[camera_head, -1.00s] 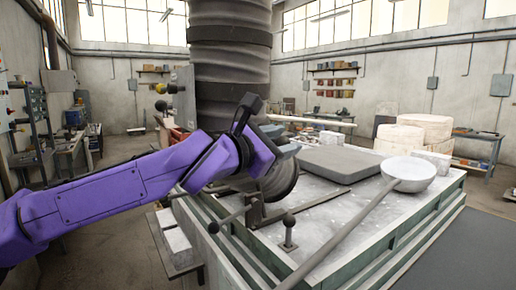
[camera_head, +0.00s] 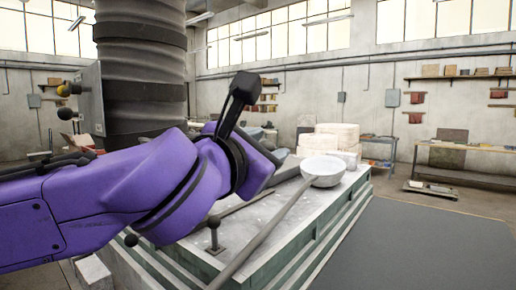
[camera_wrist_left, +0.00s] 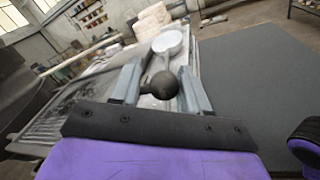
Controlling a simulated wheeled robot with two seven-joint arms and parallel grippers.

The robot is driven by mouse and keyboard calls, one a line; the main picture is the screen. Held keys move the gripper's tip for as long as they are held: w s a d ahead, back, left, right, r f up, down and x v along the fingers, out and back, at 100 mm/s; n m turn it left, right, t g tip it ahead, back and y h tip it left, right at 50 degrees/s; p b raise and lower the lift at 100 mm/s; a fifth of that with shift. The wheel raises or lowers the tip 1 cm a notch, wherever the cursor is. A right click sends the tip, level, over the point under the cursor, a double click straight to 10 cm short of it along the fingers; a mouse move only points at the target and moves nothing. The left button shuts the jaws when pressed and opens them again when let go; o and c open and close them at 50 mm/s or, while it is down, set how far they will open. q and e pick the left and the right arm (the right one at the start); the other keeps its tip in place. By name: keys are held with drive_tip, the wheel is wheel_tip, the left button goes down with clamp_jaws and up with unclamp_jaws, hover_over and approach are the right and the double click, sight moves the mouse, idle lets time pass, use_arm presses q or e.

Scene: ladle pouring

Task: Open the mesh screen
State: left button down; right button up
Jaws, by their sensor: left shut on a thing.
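My left gripper (camera_wrist_left: 160,72) shows in the left wrist view with its two grey fingers on either side of a dark ball knob (camera_wrist_left: 162,86), shut on it. In the head view my purple left wrist hides the fingers and what they hold. In the left wrist view a grey ribbed or mesh-like surface (camera_wrist_left: 62,112) lies left of the fingers; I cannot tell for sure that it is the mesh screen. My right gripper is not in view.
A ladle with a pale round bowl (camera_head: 323,172) and long handle lies across the pale-topped, green-sided bench (camera_head: 300,232). A ball-topped post (camera_head: 214,222) stands near the handle. A thick ribbed column (camera_head: 140,70) rises behind my arm. The dark floor mat (camera_head: 410,245) at right is clear.

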use_arm(q)
drive_tip(key=shift+f, duration=0.15)
drive_tip(key=c, duration=0.6)
unclamp_jaws()
drive_tip(key=shift+w, duration=0.1)
drive_tip(key=b+v, duration=0.3)
drive_tip(key=v, duration=0.7)
drive_tip(key=shift+s+a, duration=0.2)
